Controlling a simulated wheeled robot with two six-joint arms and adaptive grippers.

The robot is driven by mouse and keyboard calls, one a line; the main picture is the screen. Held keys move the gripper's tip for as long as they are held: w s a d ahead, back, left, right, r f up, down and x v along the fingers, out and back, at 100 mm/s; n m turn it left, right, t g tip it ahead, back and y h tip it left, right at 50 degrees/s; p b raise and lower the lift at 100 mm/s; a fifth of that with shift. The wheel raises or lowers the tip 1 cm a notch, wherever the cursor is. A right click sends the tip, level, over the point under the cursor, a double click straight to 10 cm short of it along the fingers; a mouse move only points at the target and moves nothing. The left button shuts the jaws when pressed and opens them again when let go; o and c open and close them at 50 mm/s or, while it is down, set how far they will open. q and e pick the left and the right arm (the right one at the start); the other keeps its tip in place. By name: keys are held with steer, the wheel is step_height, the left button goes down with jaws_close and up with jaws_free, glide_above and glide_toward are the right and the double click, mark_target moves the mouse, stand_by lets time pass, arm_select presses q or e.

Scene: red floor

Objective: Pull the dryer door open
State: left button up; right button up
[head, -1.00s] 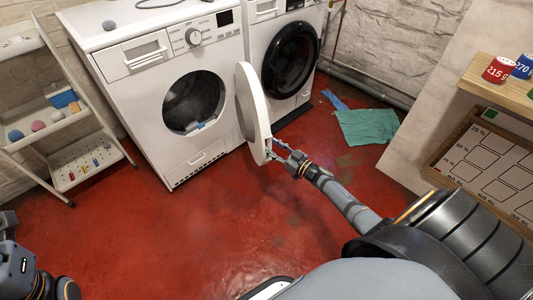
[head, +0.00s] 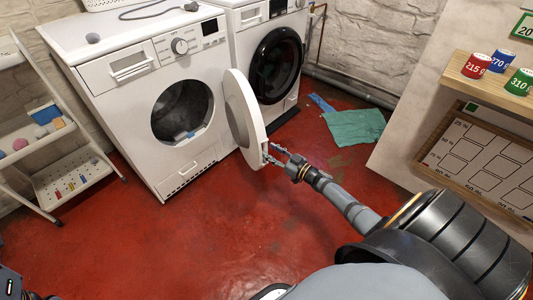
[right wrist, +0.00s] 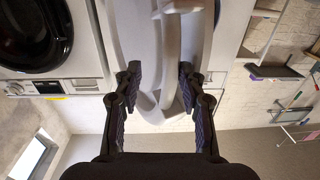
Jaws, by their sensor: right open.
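The white dryer (head: 97,63) stands at the left in the head view, with its round drum opening (head: 182,112) uncovered. Its round white door (head: 243,112) hangs wide open, swung out to the right of the opening. My right gripper (head: 268,154) is at the lower free edge of the door. In the right wrist view the fingers (right wrist: 160,78) are open, apart on either side of the door's curved white rim (right wrist: 172,60). I cannot tell whether a finger touches it. My left gripper is not in view; only a sliver of my left arm shows at bottom left.
A second white machine with a closed black round door (head: 277,65) stands right of the dryer. A white shelf cart (head: 75,178) is at the left. A teal cloth (head: 354,127) lies on the floor. A wooden shelf with cans (head: 476,66) is at the right. The red floor in front is clear.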

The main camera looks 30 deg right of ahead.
steer(key=s+d+b, duration=0.1)
steer(key=s+d, duration=0.2)
steer(key=d, duration=0.4)
steer(key=shift+s+d, duration=0.2)
steer(key=shift+d, duration=0.15)
stand_by(0.4)
